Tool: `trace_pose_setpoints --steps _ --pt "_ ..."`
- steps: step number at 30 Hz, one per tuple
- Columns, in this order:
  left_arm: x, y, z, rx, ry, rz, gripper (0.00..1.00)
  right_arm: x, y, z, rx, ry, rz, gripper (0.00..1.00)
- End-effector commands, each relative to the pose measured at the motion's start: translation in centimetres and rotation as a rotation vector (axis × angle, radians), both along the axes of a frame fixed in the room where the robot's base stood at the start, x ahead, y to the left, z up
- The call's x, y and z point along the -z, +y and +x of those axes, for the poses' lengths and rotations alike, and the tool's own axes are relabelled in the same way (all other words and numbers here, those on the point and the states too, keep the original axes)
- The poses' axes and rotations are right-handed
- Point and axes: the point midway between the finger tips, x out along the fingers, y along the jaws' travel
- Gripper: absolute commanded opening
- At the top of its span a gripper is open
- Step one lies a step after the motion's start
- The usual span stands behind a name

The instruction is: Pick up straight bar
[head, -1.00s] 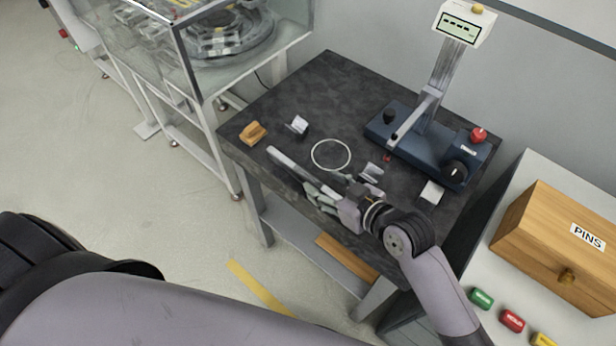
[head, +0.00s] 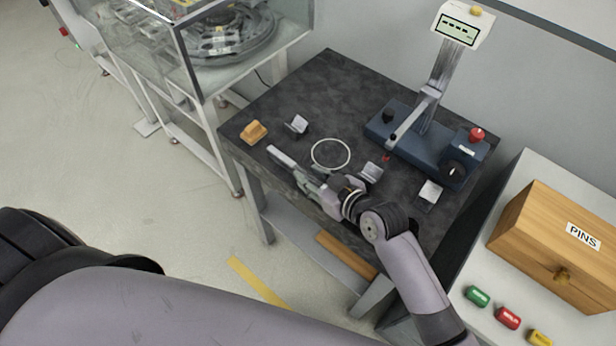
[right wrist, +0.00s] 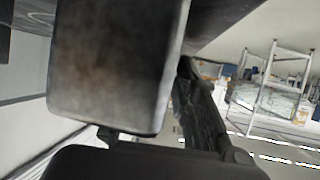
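The straight bar (head: 283,157) is a pale, flat, narrow piece lying along the front left edge of the dark table. Its left end shows in the head view; its right part is hidden behind my right gripper (head: 308,183). The gripper is at the table's front edge, its fingers pointing left along the bar, very close to it. In the right wrist view a large grey-brown block-like surface fills the upper left, and a dark finger (right wrist: 203,110) shows beside it. Whether the fingers touch or clasp the bar cannot be told. My left gripper is out of view.
On the dark table (head: 325,85) are a wooden block (head: 253,132), a small stand (head: 296,125), a white ring (head: 331,154) and a blue measuring device (head: 440,145). A PINS box (head: 550,245) stands at right. The table's back left is clear.

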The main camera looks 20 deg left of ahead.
Motion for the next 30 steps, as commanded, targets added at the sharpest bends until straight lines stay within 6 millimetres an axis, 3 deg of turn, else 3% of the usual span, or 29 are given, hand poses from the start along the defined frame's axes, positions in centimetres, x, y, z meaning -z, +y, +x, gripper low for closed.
trace_pose_setpoints --steps 11,30 --pt "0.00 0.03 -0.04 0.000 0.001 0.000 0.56 0.03 -0.03 -0.01 0.000 0.001 0.000 0.01" --pt "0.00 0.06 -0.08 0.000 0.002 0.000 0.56 -0.21 0.03 0.05 0.001 -0.002 0.003 0.00"
